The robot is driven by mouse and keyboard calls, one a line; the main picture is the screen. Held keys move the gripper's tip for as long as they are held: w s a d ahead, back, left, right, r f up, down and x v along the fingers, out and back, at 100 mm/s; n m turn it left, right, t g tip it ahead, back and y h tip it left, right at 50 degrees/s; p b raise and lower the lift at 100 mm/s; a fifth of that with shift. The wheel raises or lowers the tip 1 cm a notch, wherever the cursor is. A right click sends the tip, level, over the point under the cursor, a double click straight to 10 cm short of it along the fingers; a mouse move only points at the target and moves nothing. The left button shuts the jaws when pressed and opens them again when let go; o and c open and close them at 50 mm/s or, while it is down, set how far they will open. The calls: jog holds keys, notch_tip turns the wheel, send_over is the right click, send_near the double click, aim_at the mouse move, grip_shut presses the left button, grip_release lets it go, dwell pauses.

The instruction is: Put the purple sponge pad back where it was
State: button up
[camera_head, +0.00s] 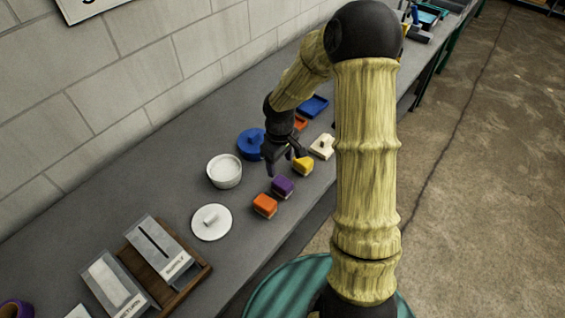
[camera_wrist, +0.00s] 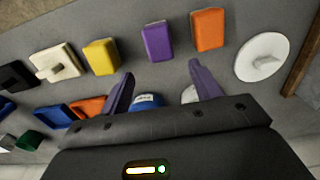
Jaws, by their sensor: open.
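The purple sponge pad (camera_head: 283,187) lies on the grey bench between an orange pad (camera_head: 265,205) and a yellow pad (camera_head: 302,165). In the wrist view the purple pad (camera_wrist: 157,42) lies beyond my fingertips, apart from them, with the orange pad (camera_wrist: 208,30) to its right and the yellow pad (camera_wrist: 101,57) to its left. My gripper (camera_head: 282,168) is open and empty above the bench, near the yellow and purple pads. Its two fingers also show in the wrist view (camera_wrist: 160,82).
A white round pot (camera_head: 224,171), a white lid (camera_head: 211,222) and a blue lidded item (camera_head: 251,143) stand nearby. A cream block with a knob (camera_head: 322,146) and a blue tray (camera_head: 313,106) lie farther along. A wooden rack (camera_head: 196,283) holds labelled boxes at lower left.

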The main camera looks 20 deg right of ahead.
jog(key=s+r+m+t, duration=0.2)
jog(key=s+r+m, duration=0.5)
jog(key=s+r, duration=0.4)
jog(key=s, duration=0.4)
jog(key=shift+d+t, duration=0.25)
jog(key=shift+t, duration=0.05)
jog(key=shift+s, duration=0.15)
